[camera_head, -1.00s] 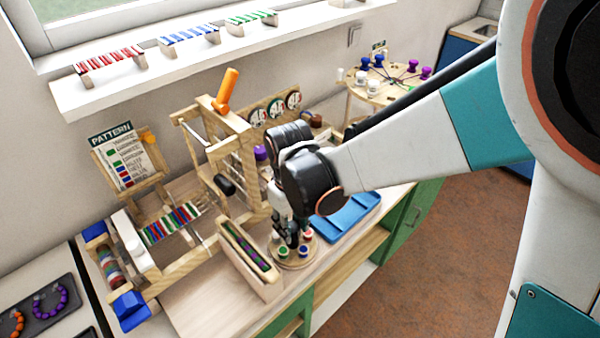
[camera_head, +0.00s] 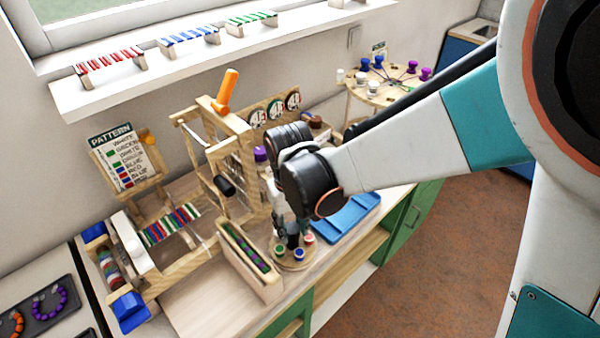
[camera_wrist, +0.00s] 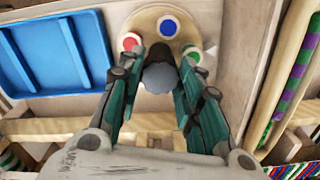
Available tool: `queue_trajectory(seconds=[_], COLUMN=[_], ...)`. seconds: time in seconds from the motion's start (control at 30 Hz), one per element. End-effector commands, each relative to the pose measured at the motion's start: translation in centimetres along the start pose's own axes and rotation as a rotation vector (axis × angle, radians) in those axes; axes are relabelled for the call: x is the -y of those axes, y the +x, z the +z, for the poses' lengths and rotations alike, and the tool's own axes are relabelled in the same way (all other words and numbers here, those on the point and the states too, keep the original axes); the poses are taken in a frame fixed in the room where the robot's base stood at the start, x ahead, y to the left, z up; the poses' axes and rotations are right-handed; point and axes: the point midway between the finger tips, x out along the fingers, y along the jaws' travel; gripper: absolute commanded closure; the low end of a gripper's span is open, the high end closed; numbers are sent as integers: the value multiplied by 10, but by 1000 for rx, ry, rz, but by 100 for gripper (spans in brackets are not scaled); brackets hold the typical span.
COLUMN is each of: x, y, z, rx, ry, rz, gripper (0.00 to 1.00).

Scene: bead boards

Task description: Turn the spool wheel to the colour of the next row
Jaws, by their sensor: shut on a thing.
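The spool wheel (camera_head: 293,266) is a small round wooden disc near the bench's front edge. In the wrist view the disc (camera_wrist: 150,14) carries a red spool (camera_wrist: 131,42) at left, a blue spool (camera_wrist: 168,27) at top and a green spool (camera_wrist: 192,54) at right. My gripper (camera_head: 292,241) points down over the wheel. In the wrist view its fingers (camera_wrist: 162,58) are shut on the dark, grey-topped knob (camera_wrist: 160,77) at the wheel's middle. The far side of the wheel is hidden. The pattern board (camera_head: 122,165) lists colour rows, starting with white and green.
A blue tray (camera_head: 345,218) lies close right of the wheel. A narrow wooden box of striped sticks (camera_head: 262,280) stands close on its left. The wooden loom (camera_head: 178,270) fills the bench's left. A round stand (camera_head: 372,95) with blue and purple spools is behind.

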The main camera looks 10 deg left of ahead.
Motion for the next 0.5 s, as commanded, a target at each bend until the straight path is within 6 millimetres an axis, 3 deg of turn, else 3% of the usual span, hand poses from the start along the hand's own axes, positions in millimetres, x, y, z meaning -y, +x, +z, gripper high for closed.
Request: queue_trajectory(seconds=[0.03,0.07,0.13,0.5], x=[0,0,0,0], y=[0,0,0,0], z=[0,0,0,0], rx=[1,1,1,0], ry=[0,0,-1,-9], rz=[0,0,0,0], gripper=[91,60,47,47])
